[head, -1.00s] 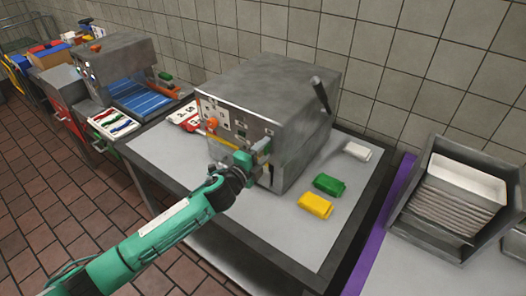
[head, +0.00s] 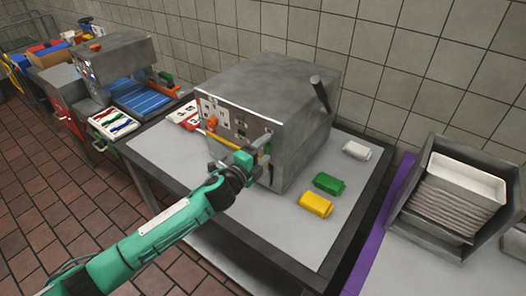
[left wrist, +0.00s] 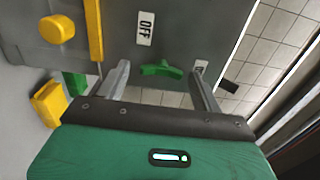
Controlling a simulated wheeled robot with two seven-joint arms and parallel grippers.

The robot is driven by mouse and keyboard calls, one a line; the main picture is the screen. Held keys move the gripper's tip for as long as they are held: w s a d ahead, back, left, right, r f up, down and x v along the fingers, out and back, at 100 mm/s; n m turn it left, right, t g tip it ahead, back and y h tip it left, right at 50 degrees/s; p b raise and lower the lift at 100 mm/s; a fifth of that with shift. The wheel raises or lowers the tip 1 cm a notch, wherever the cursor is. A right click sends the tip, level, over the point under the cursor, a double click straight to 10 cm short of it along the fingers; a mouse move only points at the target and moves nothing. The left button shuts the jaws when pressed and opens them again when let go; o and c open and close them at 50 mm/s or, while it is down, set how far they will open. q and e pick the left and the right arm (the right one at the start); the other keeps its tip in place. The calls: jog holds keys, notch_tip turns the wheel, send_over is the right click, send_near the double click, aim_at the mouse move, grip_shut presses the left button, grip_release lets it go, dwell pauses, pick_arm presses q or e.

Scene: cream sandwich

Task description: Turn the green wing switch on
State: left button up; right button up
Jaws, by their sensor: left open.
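The green wing switch (left wrist: 162,69) is on the grey front panel of the metal machine (head: 265,90). In the left wrist view it lies between the fingertips of my left gripper (left wrist: 161,72), with a gap to each finger. The gripper is open and empty. In the head view my left gripper (head: 238,152) is at the machine's front and hides the switch. My right gripper is not in view.
A yellow bar (left wrist: 94,30) and a yellow knob (left wrist: 57,29) stick out from the panel beside the switch. Green (head: 328,184), yellow (head: 316,205) and white (head: 356,150) packets lie on the table right of the machine. A metal bin (head: 455,195) stands farther right.

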pick_arm(q)
jog(key=b+v, duration=0.4)
jog(key=v, duration=0.9)
jog(key=shift+s+a, duration=0.25)
jog(key=shift+s, duration=0.1)
